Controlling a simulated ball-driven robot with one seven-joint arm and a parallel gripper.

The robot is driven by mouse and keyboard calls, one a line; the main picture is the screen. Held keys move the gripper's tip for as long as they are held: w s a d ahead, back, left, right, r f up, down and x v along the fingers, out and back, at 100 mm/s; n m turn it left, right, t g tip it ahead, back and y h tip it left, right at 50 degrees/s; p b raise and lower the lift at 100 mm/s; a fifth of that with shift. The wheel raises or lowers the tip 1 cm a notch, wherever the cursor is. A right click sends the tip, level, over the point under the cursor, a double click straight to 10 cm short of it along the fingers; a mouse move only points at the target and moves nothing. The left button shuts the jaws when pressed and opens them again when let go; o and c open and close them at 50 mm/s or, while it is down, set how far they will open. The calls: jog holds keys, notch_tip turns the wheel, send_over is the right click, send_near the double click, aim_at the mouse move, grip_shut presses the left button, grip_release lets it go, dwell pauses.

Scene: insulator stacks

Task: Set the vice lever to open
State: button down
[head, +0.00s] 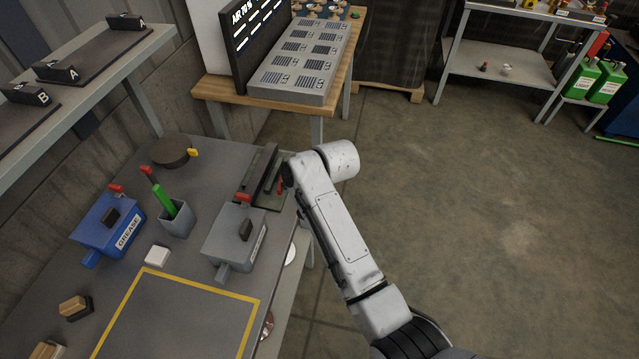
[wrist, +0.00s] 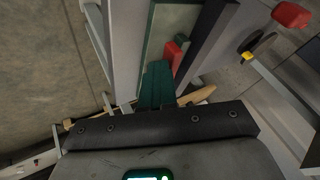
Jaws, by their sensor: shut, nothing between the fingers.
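The vice (head: 262,178) is a pair of long dark bars on a greenish base at the right edge of the grey bench. A small red part (head: 281,185), which looks like its lever, shows at the bars' right side, close to my arm's end. In the wrist view the red lever (wrist: 170,54) stands between the pale green strip and the dark bar (wrist: 207,45). My gripper (wrist: 157,70) shows as shut dark green fingers just below the red part; whether they touch it I cannot tell. In the head view my wrist hides the fingers.
A grey box (head: 235,238) with a red knob stands in front of the vice. A blue grease box (head: 107,224), a grey cup (head: 177,218) and a round dark disc (head: 171,151) are to the left. A wooden table (head: 222,91) stands behind. Open floor lies right.

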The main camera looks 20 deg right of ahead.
jog(key=shift+s+a+f, duration=0.1)
jog(key=shift+s+a, duration=0.1)
jog(key=shift+a, duration=0.45)
jog(key=shift+s+d+p, duration=0.1)
jog(key=shift+d+p, duration=0.15)
jog(key=shift+p, duration=0.1)
jog(key=s+d+f+v, duration=0.1)
jog(key=v, duration=1.1)
jog(key=shift+s+d+f, duration=0.2)
jog(key=s+d+f+g+h, duration=0.1)
jog(key=s+d+f, duration=0.3)
jog(key=s, duration=0.4)
jog(key=s+d+f+g+h, duration=0.1)
jog(key=s+d+f, duration=0.35)
jog(key=s, duration=0.25)
jog(key=s+d+f+n+g+h, duration=0.1)
jog(key=s+d, duration=0.2)
jog(key=s, duration=0.7)
jog(key=s+d+n+g+h, duration=0.1)
jog(key=s+d+g, duration=0.1)
jog(key=s, duration=0.9)
jog(key=shift+d+f, duration=0.4)
jog(key=shift+d, duration=0.25)
